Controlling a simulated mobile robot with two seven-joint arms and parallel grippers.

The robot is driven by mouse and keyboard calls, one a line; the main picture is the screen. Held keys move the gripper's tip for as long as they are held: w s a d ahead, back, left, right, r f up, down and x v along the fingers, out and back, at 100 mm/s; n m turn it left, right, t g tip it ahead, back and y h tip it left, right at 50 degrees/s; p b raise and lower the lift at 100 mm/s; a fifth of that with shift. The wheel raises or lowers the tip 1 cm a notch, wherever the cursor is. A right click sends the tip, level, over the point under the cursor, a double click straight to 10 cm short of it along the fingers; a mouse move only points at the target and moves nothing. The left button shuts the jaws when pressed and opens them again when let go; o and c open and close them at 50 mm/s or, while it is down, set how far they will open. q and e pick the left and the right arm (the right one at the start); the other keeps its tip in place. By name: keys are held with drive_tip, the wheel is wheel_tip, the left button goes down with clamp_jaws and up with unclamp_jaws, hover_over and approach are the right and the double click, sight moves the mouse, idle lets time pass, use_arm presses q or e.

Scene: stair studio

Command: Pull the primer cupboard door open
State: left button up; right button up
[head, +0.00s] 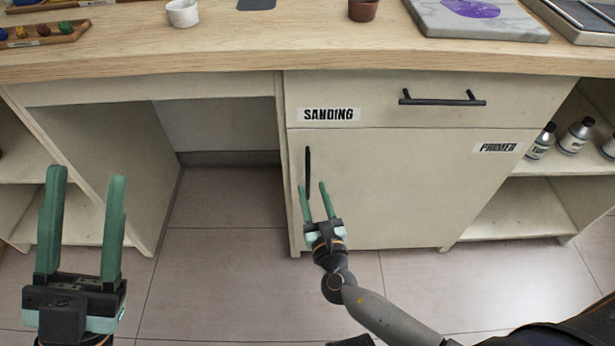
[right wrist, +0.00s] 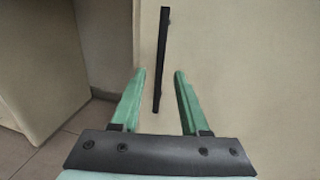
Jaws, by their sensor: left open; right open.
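The primer cupboard door (head: 410,190) is a cream panel labelled PRIMER, below a drawer labelled SANDING. It looks shut. Its black vertical bar handle (head: 308,172) is near the door's left edge. My right gripper (head: 314,186) is open at the lower part of the handle. In the right wrist view the handle (right wrist: 161,60) runs upward, and its lower end lies between the two green fingertips, with a gap on each side. I cannot tell how far the fingertips are from the door. My left gripper (head: 85,180) is open and empty at the left, away from the cupboard.
The SANDING drawer (head: 400,112) has a black horizontal handle. An open knee space (head: 220,170) lies left of the cupboard. Open shelves with several bottles (head: 575,136) stand at the right. A white cup (head: 183,12) and a brown pot (head: 362,9) are on the worktop. The floor in front is clear.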

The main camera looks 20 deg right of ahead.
sight(308, 178)
drive_tip(key=shift+w+d+b, duration=0.2)
drive_tip(key=shift+w+b, duration=0.2)
drive_tip(key=shift+w, duration=2.35)
clamp_jaws()
